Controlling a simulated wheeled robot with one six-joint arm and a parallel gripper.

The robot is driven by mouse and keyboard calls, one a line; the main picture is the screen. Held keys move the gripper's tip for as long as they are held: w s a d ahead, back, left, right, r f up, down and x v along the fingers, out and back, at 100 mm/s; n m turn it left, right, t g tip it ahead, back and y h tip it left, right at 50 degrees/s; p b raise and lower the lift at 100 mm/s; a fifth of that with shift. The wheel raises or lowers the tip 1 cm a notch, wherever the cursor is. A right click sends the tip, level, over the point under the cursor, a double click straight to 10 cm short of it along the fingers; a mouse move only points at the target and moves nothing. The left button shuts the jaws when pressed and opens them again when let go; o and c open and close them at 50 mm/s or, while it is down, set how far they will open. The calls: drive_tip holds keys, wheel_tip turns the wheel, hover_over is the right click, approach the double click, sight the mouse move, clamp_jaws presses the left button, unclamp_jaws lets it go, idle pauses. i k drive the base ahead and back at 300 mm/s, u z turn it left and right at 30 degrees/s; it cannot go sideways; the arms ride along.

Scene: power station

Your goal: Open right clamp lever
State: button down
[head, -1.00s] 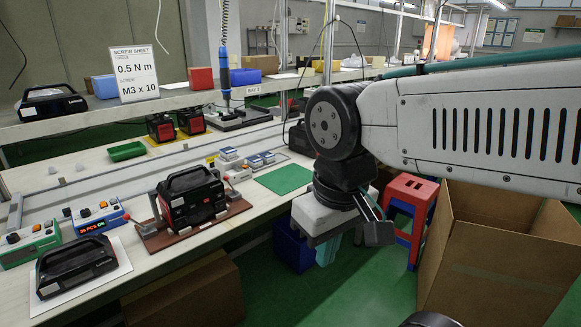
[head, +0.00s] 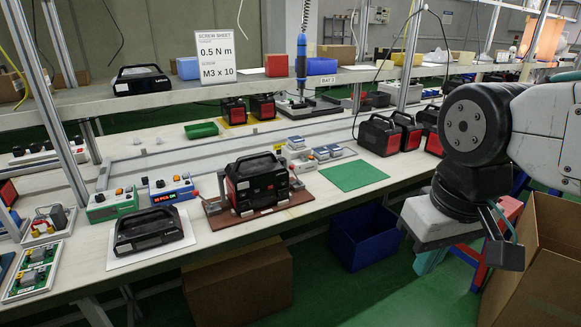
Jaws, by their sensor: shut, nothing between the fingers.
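A red and black power station (head: 257,183) stands upright on a brown fixture board (head: 262,222) on the workbench. Grey clamp parts (head: 213,205) show at its left side. The clamp at its right side is small and mostly hidden by the unit; I cannot tell its lever's position. My gripper (head: 440,226) hangs beyond the bench's front edge, right of the fixture and well apart from it. It is shut and holds nothing that I can see. Its fingertips are not clear in this view.
A green mat (head: 353,175) lies bare right of the fixture. A black unit lies on a white sheet (head: 150,250) to the left. A blue bin (head: 362,238) and cardboard boxes (head: 240,285) stand below. An open carton (head: 540,265) is under my arm.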

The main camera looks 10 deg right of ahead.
sight(292, 166)
drive_tip(key=u, duration=0.25)
drive_tip(key=i, duration=1)
drive_tip(key=z, duration=0.35)
